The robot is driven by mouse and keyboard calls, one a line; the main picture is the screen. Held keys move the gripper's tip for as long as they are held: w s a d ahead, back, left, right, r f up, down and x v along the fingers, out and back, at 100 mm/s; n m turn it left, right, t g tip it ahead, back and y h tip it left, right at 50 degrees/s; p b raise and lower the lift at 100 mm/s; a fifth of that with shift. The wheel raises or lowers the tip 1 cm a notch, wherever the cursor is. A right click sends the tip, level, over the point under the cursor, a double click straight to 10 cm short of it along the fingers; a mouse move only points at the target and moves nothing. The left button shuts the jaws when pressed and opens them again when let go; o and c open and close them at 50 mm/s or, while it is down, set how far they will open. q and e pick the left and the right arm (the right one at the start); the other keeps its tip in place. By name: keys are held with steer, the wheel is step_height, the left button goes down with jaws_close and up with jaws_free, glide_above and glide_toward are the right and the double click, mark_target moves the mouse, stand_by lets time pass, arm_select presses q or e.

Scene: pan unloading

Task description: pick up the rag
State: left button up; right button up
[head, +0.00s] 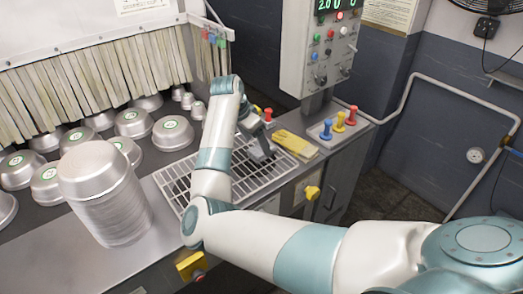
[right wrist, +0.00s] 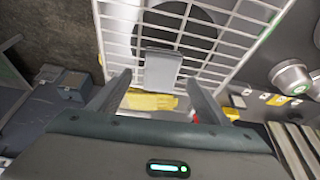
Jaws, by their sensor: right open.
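The rag is a folded yellow cloth (head: 296,142) lying on the counter's right part, beside the wire rack (head: 182,190). In the right wrist view the yellow cloth (right wrist: 152,102) shows beyond the palm, between the fingers, partly hidden by my gripper body. My right gripper (head: 262,150) is over the rack, just left of the rag. In the right wrist view its two fingers (right wrist: 157,88) are spread apart with nothing held. A flat grey piece (right wrist: 161,68) shows between them over the rack; I cannot tell what it is. My left gripper is not in view.
A small tray with blue, yellow and red pegs (head: 340,122) lies right of the rag. A control box (head: 322,45) rises behind.

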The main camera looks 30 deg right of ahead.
mark_target(260, 149)
steer(key=x, duration=0.1)
steer(key=p+x, duration=0.1)
steer(key=x, duration=0.1)
steer(key=shift+w+d+r+p, duration=0.1)
steer(key=shift+d+p, duration=0.2)
steer(key=shift+d+f, duration=0.15)
steer(key=shift+f, duration=0.4)
steer(key=c, duration=1.1)
